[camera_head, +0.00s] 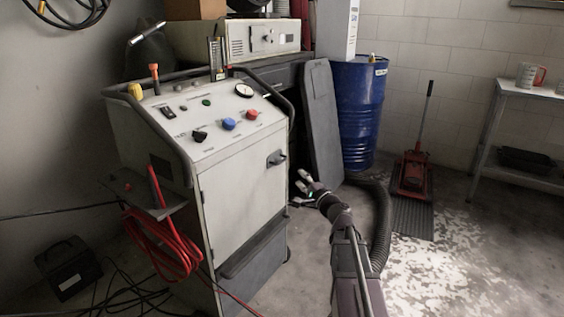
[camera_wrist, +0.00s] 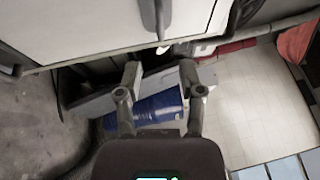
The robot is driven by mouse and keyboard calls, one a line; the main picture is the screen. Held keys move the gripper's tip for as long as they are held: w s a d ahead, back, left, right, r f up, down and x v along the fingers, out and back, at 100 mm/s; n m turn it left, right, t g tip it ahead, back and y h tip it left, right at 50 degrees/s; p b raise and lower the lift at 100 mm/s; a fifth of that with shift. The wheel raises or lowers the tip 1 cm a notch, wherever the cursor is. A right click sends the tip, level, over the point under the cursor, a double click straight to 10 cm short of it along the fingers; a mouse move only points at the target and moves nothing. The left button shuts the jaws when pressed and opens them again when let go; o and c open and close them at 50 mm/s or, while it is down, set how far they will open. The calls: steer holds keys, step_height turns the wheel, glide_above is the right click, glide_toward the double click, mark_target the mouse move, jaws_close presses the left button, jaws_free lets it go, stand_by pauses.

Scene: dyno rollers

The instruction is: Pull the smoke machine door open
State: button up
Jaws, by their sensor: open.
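The smoke machine (camera_head: 150,140) is a pale grey cabinet with a sloped control panel, at the left in the head view. Its white front door (camera_head: 235,200) looks shut, flush with the cabinet. The dark door handle (camera_head: 276,158) is near the door's upper right edge. In the wrist view the door (camera_wrist: 70,25) fills the top left, and the handle (camera_wrist: 152,18) is at top centre. My gripper (camera_head: 303,184) is to the right of the door and a little below the handle. In the wrist view my gripper (camera_wrist: 160,72) has its fingers apart and empty, clear of the handle.
A dark upright panel (camera_head: 321,120) and a blue drum (camera_head: 360,110) stand behind my gripper. A red floor jack (camera_head: 412,172) and a metal table (camera_head: 525,92) are at the right. Red cable (camera_head: 160,245) hangs on the machine's left side. Floor to the right is mostly clear.

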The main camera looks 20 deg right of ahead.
mark_target(282, 161)
steer(key=p+x, duration=0.1)
steer(key=x, duration=1.1)
steer(key=shift+p, duration=0.35)
steer(key=shift+d, duration=0.1)
jaws_close()
